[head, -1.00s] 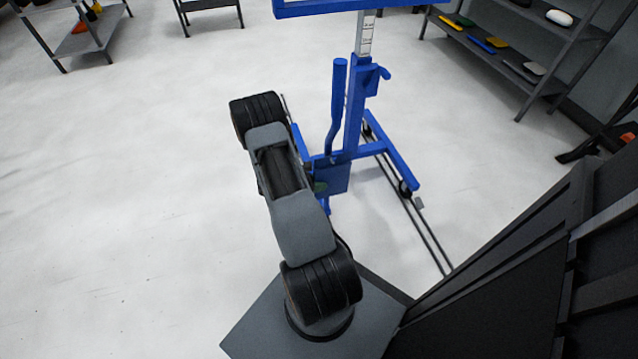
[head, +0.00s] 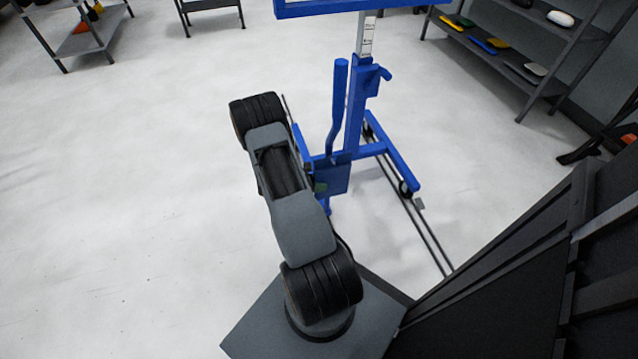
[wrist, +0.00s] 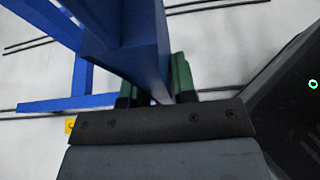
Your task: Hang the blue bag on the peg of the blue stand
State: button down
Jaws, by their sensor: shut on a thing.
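The blue stand (head: 352,125) stands upright on the floor beyond my arm, with a short blue peg-like hook (head: 386,74) near its top right. A flat blue panel, which looks like the blue bag (head: 333,178), shows low in front of the post. My gripper (head: 320,188) is mostly hidden by my arm, with a green fingertip showing at the panel's left edge. In the wrist view my gripper (wrist: 158,92) has green fingertips on both sides of a tapering blue piece, likely the bag (wrist: 145,60), and is shut on it. The bag's handle cannot be made out.
The stand's wheeled blue legs (head: 398,165) spread over the floor. Grey shelves (head: 500,62) with small items stand at the back right, another shelf (head: 85,42) at the back left. Open floor lies to the left.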

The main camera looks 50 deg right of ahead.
jog(key=shift+f+b, duration=0.65)
jog(key=shift+f, duration=0.1)
dwell(0.4)
jog(key=c, duration=0.8)
grip_release()
jog(key=shift+c, duration=0.2)
jog(key=p+v, duration=0.3)
jog(key=v, duration=1.1)
jog(key=shift+p, duration=0.4)
